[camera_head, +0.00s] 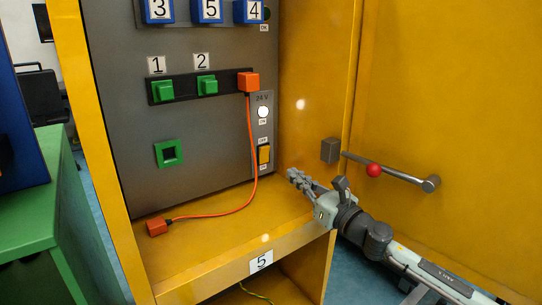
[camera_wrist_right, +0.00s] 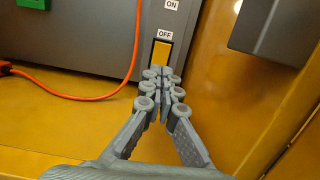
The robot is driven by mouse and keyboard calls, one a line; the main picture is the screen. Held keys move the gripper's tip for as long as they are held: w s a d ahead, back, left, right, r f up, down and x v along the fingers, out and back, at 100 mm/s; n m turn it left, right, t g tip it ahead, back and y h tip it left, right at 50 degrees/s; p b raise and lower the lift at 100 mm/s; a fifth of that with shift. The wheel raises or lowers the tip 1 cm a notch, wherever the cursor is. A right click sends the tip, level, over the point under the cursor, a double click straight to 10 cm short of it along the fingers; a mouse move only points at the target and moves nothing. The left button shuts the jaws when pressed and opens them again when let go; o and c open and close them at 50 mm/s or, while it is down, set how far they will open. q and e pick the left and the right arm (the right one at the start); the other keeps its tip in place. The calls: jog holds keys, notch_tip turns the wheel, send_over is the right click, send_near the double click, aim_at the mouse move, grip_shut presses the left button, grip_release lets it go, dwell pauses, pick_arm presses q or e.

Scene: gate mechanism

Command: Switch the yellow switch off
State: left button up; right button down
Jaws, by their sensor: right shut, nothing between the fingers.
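The yellow switch (camera_head: 264,154) sits low on the right side of the grey panel, on a light strip marked 24 V. In the right wrist view the yellow switch (camera_wrist_right: 162,54) shows just beyond my fingertips, below the OFF label (camera_wrist_right: 165,35). My right gripper (camera_head: 294,176) is in front of the panel, to the lower right of the switch. In the wrist view my right gripper (camera_wrist_right: 161,76) is shut and empty, its tips at the lower edge of the switch; I cannot tell whether they touch it. My left gripper is not in view.
A white round lamp (camera_head: 263,112) is above the switch. An orange cable (camera_head: 250,130) runs from an orange plug (camera_head: 248,82) to another plug (camera_head: 157,226) on the yellow shelf (camera_head: 215,235). A door handle with a red ball (camera_head: 374,170) is at the right.

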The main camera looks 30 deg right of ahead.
aim_at(265, 150)
jog(key=shift+w+a+r, duration=0.1)
jog(key=shift+w+r, duration=0.1)
jog(key=shift+w, duration=0.3)
jog(key=shift+w+r, duration=0.15)
jog(key=shift+w, duration=0.35)
jog(key=w, duration=0.2)
jog(key=w+p, duration=0.1)
jog(key=w, duration=0.1)
jog(key=w+a, duration=0.1)
jog(key=w, duration=0.2)
jog(key=shift+r, duration=0.4)
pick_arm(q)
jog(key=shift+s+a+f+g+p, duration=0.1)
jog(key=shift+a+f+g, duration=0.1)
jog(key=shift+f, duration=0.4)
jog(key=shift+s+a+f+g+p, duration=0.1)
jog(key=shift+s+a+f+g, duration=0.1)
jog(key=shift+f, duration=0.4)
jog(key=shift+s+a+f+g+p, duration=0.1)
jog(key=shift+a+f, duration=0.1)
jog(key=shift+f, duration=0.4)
pick_arm(e)
jog(key=shift+w+a, duration=0.15)
jog(key=shift+w, duration=0.6)
jog(key=shift+w+r, duration=0.2)
jog(key=shift+w, duration=0.05)
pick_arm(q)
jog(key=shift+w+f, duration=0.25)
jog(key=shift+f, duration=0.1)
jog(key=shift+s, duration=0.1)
